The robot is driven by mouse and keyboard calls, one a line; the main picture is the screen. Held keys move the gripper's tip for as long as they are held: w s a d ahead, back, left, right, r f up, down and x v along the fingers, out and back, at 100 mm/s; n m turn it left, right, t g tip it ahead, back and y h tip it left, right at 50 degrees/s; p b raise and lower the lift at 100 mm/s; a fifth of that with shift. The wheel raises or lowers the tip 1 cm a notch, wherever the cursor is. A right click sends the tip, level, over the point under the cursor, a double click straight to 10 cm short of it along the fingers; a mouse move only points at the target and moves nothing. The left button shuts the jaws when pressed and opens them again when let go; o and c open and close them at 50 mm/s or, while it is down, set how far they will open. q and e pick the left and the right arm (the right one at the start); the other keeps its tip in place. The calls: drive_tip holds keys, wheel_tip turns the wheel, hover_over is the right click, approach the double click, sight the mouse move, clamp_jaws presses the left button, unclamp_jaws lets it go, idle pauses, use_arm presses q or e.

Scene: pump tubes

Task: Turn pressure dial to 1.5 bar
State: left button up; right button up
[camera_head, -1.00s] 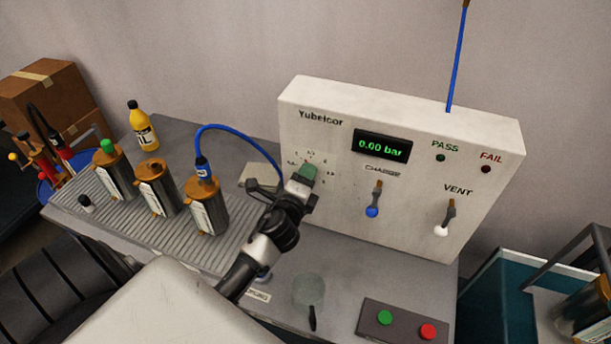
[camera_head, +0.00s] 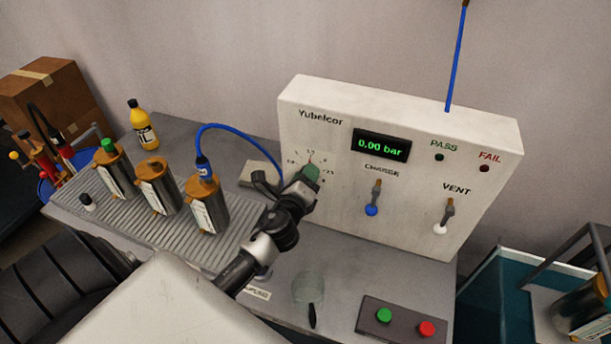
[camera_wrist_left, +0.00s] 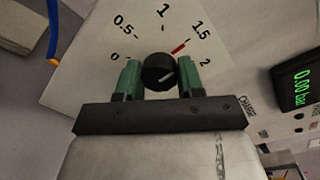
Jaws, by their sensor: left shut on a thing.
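The pressure dial is a black round knob (camera_wrist_left: 158,72) on the panel, with printed marks 0, 0.5, 1, 1.5 and 2 around it. A red tick (camera_wrist_left: 180,47) sits by the 1.5 mark. My left gripper (camera_wrist_left: 160,78) has its green fingers on both sides of the knob and is shut on it. A short pale line shows on the knob's face; I cannot tell surely which mark it points to. In the head view my left gripper (camera_head: 310,176) covers the dial. The display (camera_head: 381,146) reads 0.00 bar. My right gripper is out of view.
The panel box (camera_head: 330,110) also carries a blue-tipped CHARGE lever (camera_head: 373,200) and a white-tipped VENT lever (camera_head: 446,218). Several metal canisters (camera_head: 208,205) stand on the ribbed tray to the left. A blue hose (camera_head: 228,128) arches behind my gripper.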

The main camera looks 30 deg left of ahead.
use_arm(q)
drive_tip(key=o, duration=0.9)
drive_tip(key=b+v, duration=0.2)
drive_tip(key=v, duration=0.9)
drive_tip(key=shift+w, duration=0.1)
